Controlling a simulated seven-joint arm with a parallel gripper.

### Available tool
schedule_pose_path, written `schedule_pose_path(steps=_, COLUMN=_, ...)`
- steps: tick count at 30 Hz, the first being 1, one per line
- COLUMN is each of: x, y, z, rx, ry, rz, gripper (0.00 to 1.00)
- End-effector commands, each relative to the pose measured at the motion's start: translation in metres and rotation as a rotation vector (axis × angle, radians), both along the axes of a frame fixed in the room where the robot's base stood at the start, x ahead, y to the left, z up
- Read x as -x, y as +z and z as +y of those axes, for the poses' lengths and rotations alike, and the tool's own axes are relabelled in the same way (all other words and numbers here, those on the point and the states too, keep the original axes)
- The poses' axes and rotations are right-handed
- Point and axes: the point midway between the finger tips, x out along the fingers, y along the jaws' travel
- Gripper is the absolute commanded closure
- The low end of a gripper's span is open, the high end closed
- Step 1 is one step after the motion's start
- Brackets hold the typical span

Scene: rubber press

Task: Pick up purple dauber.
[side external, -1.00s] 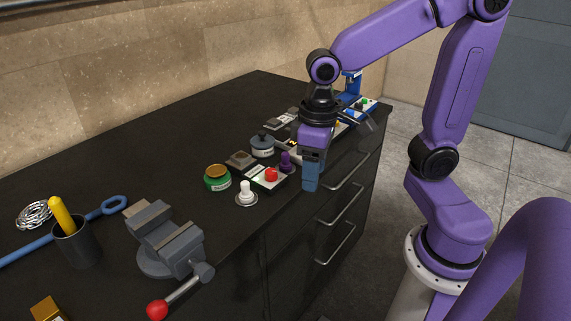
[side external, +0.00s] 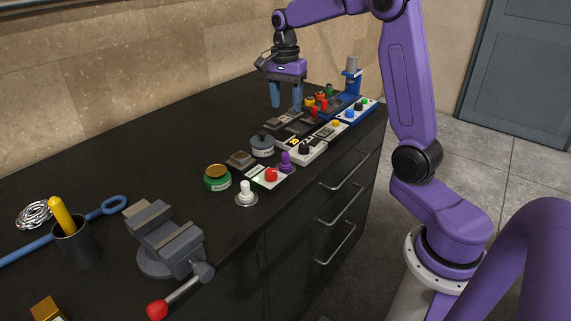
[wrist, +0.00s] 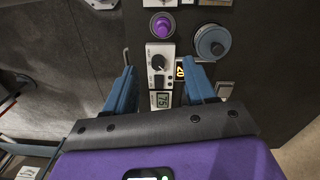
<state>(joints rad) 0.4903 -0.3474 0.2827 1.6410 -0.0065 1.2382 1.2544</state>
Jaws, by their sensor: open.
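The purple dauber (side external: 286,161) stands upright on the dark bench, next to the panel with the red button. In the wrist view the purple dauber (wrist: 162,25) shows from above near the top edge, as a round purple top on a wider base. My gripper (side external: 287,106) is open and empty, with its blue fingers hanging above the far part of the bench, well apart from the dauber. In the wrist view my gripper (wrist: 161,74) has its fingers spread, with the dauber beyond the tips.
A control box with black knobs (side external: 306,150) stands just behind the dauber. A red button panel (side external: 269,177), grey-topped pot (side external: 262,146), green jar (side external: 217,178) and white-handled stamp (side external: 246,194) are close by. A vise (side external: 168,240) stands at the front. The left bench middle is clear.

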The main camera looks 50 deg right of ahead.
Motion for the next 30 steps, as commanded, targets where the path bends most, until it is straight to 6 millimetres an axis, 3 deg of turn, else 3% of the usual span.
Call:
schedule_pose_path(steps=5, x=0.0, y=-0.014, z=-0.004, rx=0.0, ry=-0.025, rz=0.004, gripper=0.45)
schedule_pose_path(steps=21, x=0.002, y=-0.109, z=-0.004, rx=0.0, ry=-0.021, rz=0.004, gripper=0.45)
schedule_pose_path(steps=30, x=0.001, y=-0.13, z=-0.002, rx=0.0, ry=-0.02, rz=0.003, gripper=0.45)
